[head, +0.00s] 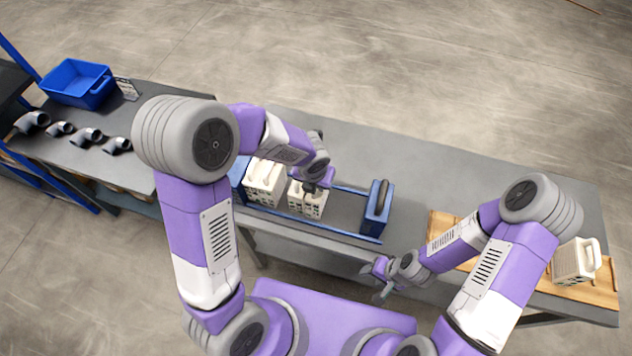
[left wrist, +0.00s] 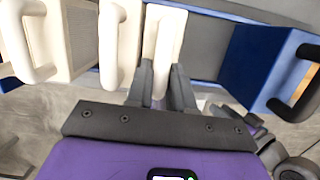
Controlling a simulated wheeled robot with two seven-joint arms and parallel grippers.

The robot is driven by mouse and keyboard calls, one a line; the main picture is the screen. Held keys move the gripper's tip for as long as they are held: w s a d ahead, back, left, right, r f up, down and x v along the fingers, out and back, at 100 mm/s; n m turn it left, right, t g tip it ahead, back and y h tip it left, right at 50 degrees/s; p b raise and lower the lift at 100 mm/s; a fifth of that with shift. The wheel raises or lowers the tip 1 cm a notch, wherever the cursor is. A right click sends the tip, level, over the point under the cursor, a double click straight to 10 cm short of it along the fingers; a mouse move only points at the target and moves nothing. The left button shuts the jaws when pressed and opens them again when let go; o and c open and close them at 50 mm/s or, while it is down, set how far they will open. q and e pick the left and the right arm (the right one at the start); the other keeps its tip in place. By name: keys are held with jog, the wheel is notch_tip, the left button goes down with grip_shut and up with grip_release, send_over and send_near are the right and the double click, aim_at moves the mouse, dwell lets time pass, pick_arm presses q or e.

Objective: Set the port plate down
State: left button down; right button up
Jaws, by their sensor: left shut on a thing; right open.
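My left gripper (head: 318,184) is over the filter press (head: 345,229), shut on the handle of a cream port plate (head: 314,205). In the left wrist view the handle of this plate (left wrist: 166,42) stands between the two grey fingers (left wrist: 160,92). The held plate is at the right end of the cream plates in the press, close beside its neighbour (left wrist: 116,40). Whether it rests on the rails is hidden. My right gripper (head: 382,277) is open and empty in front of the bench's edge.
A blue end block (head: 377,208) with a dark handle stands right of the plates, with a gap between. Another cream plate (head: 574,262) stands on a wooden board (head: 603,294) at right. A blue bin (head: 78,82) and grey pipe elbows (head: 88,137) are at left.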

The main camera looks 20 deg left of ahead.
pick_arm(q)
jog(key=shift+f, duration=0.2)
jog(key=c, duration=1)
grip_release()
jog(key=shift+r, duration=0.6)
jog(key=p+v, duration=0.3)
jog(key=v, duration=0.8)
jog(key=shift+s+r, duration=0.1)
